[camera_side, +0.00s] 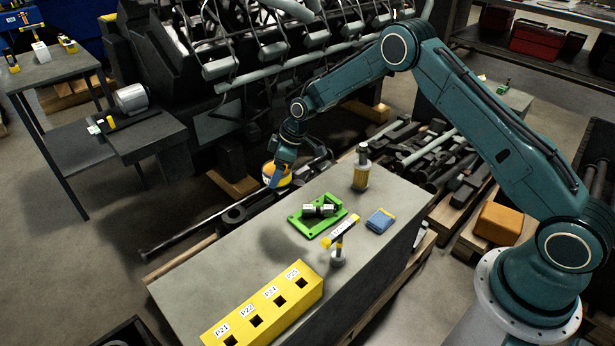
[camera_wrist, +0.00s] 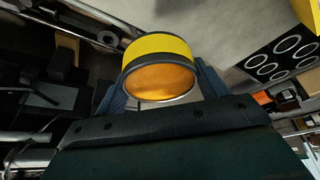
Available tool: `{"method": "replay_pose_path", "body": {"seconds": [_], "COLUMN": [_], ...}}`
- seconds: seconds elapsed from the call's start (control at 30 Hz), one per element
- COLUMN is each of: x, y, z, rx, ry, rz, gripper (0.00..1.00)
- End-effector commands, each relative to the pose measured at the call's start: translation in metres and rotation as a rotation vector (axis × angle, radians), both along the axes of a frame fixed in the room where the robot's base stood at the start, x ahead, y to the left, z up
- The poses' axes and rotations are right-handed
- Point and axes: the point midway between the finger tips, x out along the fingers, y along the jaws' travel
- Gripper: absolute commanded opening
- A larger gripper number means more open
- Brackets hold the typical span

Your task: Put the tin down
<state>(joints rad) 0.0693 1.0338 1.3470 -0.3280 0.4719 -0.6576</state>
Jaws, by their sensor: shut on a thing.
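The tin is a short round can with a yellow band, dark rims and orange contents. It fills the upper middle of the wrist view (camera_wrist: 158,48), its open mouth facing the camera. My gripper (camera_wrist: 160,82) is shut on it, with one blue finger on each side. In the side view the tin (camera_side: 270,170) is partly hidden behind my gripper (camera_side: 277,178), near the far edge of the grey bench (camera_side: 215,270). It looks held up in the air; its exact height over the bench is hard to tell.
The bench's left part is bare. The engine stands behind.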

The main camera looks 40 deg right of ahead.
Motion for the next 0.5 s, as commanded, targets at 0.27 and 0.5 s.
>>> {"method": "replay_pose_path", "body": {"seconds": [0.27, 0.5], "x": [0.002, -0.008], "y": [0.101, 0.173], "z": [0.003, 0.005], "rx": [0.001, 0.001], "ry": [-0.003, -0.003], "rz": [0.008, 0.009], "gripper": [0.33, 0.33]}}
